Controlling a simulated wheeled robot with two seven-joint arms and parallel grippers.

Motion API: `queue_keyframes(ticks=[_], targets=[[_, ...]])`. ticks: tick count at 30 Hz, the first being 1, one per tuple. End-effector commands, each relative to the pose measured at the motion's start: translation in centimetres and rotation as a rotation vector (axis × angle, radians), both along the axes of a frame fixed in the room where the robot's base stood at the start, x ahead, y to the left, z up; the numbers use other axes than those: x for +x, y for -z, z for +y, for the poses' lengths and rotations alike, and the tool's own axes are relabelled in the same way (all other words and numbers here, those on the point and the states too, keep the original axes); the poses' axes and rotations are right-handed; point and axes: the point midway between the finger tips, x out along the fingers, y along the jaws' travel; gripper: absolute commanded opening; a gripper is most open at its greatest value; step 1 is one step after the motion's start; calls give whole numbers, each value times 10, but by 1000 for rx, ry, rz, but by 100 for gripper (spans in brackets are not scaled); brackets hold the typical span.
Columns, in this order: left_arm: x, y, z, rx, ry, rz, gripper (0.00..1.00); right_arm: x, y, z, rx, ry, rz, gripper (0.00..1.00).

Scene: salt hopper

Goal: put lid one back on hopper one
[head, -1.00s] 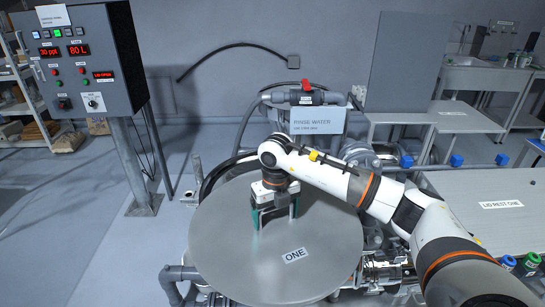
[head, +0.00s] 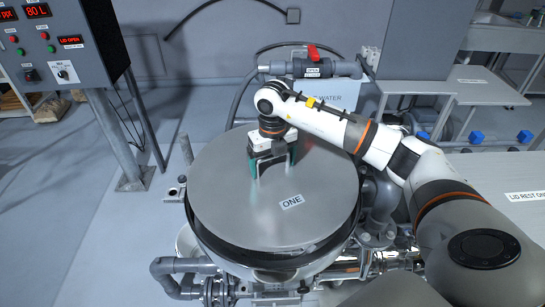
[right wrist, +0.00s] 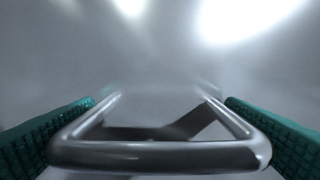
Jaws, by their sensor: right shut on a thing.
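Lid one (head: 235,210) is a large round grey metal disc labelled ONE, seen in the head view. It is over hopper one (head: 285,274), whose dark rim shows below the lid's front and left edge. I cannot tell whether lid and rim touch. My right gripper (head: 273,172) is at the lid's top, shut on its handle. In the right wrist view the handle (right wrist: 160,157) is a metal loop between the green finger pads. The lid hides the hopper's opening. My left gripper is not in view.
A red-handled valve on a grey pipe (head: 345,69) runs behind the lid. The lid rest table (head: 490,170) on the right is bare in view. Pipework surrounds the hopper's front and right.

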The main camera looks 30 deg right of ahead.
Motion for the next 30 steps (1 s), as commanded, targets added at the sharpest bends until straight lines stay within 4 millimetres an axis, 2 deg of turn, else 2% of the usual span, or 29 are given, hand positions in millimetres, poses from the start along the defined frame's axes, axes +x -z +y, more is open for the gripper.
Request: queue_keyframes(ticks=[2, 5, 8, 13, 16, 21, 30], targets=[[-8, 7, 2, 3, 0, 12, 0, 1, 7, 0, 1, 1, -3, 40], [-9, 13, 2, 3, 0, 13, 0, 1, 16, 0, 1, 1, -3, 40], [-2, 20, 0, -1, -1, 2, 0, 1, 27, 0, 1, 1, -3, 40], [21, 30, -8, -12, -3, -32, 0, 1, 44, 0, 1, 1, -3, 40], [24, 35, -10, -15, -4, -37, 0, 1, 52, 0, 1, 1, -4, 40], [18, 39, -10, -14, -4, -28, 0, 1, 58, 0, 0, 1, -4, 40], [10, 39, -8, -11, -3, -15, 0, 1, 58, 0, 0, 1, -4, 40]])
